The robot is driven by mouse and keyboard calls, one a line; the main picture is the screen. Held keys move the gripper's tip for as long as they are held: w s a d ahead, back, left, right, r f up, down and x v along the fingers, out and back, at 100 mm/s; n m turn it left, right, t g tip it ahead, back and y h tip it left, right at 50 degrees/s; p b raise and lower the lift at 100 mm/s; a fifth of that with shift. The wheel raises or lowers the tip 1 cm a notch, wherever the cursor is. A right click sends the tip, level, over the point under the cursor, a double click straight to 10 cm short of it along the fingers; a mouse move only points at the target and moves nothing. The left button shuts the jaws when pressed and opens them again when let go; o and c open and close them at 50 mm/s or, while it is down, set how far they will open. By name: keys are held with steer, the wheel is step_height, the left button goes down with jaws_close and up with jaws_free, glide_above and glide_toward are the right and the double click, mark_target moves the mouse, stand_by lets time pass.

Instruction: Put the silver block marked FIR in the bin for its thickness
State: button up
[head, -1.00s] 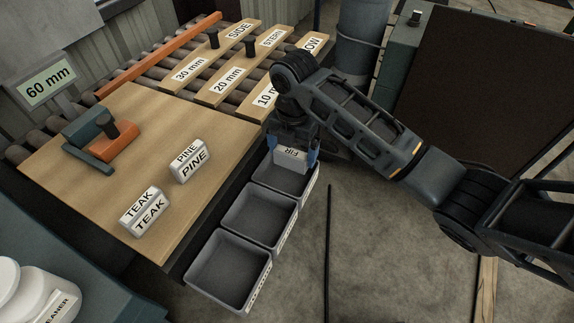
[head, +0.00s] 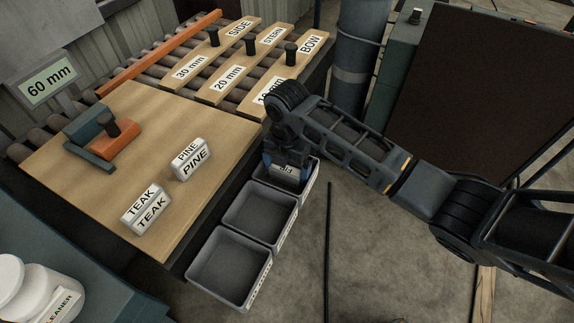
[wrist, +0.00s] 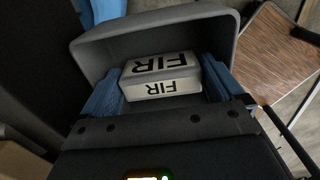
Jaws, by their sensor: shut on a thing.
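The silver block marked FIR (wrist: 160,78) is between the two blue fingers of my gripper (wrist: 162,88) in the wrist view. In the head view the FIR block (head: 287,170) is low inside the farthest grey bin (head: 313,186), with my gripper (head: 286,165) shut on it. The bin wall rises around the block in the wrist view (wrist: 225,22). I cannot tell whether the block touches the bin floor. The middle bin (head: 262,237) and nearest bin (head: 258,290) look empty; their front labels are not readable.
Blocks marked TEAK (head: 147,209) and PINE (head: 190,159) stand on the wooden table (head: 100,190). An orange and teal gauge (head: 108,143) sits at its left. A display reads 60 mm (head: 48,86). Boards marked 30 mm (head: 210,58), 20 mm and 10 mm lie behind on rollers.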

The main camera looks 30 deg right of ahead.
mark_target(287, 167)
steer(key=shift+f, duration=0.4)
steer(key=o, duration=1)
step_height(287, 167, up, 13)
steer(key=shift+r, duration=0.1)
